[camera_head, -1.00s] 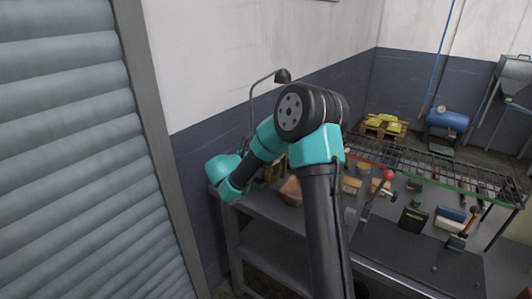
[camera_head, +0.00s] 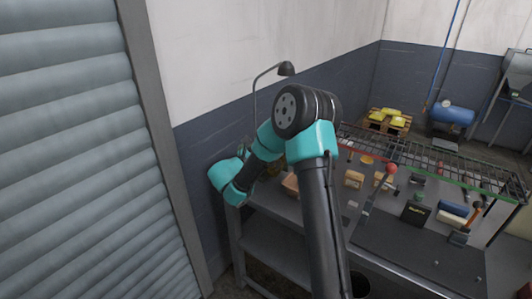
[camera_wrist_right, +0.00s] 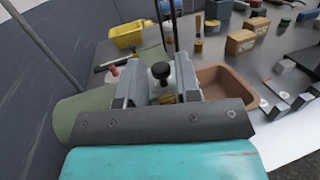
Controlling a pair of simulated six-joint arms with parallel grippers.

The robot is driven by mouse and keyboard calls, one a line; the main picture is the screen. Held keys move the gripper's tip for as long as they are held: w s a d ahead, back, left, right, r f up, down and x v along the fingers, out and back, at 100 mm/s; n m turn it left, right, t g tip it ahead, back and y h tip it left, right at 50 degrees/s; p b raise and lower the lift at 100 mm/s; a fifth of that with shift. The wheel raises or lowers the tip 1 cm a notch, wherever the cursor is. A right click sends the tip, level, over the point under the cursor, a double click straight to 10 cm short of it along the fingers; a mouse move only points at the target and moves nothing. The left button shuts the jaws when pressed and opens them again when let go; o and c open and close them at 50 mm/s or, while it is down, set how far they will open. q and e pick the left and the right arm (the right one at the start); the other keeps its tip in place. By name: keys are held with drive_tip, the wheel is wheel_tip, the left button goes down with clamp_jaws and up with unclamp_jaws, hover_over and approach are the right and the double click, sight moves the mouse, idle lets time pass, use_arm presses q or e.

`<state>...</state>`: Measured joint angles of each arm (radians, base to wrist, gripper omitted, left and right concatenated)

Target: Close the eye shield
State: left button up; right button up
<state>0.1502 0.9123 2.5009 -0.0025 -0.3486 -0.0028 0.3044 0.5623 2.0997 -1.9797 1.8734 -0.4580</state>
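My right gripper (camera_wrist_right: 158,88) shows in the right wrist view with its two grey fingers apart. A pale, partly clear piece with a black knob (camera_wrist_right: 160,70) stands between or just beyond the fingers; contact cannot be told. An olive-green rounded body (camera_wrist_right: 82,114) lies behind and left of the gripper, partly covered by it. I cannot clearly make out the eye shield. In the head view my teal and black arm reaches to the bench's left end and hides most of that area. My left gripper is not in view.
A brown tray (camera_wrist_right: 226,88) sits right of the gripper. A yellow bin (camera_wrist_right: 127,35) stands behind. A lamp (camera_head: 286,69) rises at the bench's back left, near the wall. Small boxes and tools cover the bench (camera_head: 272,205). A wire rack (camera_head: 430,160) runs along its back.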

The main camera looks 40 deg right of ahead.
drive_tip(key=shift+o, duration=1.2)
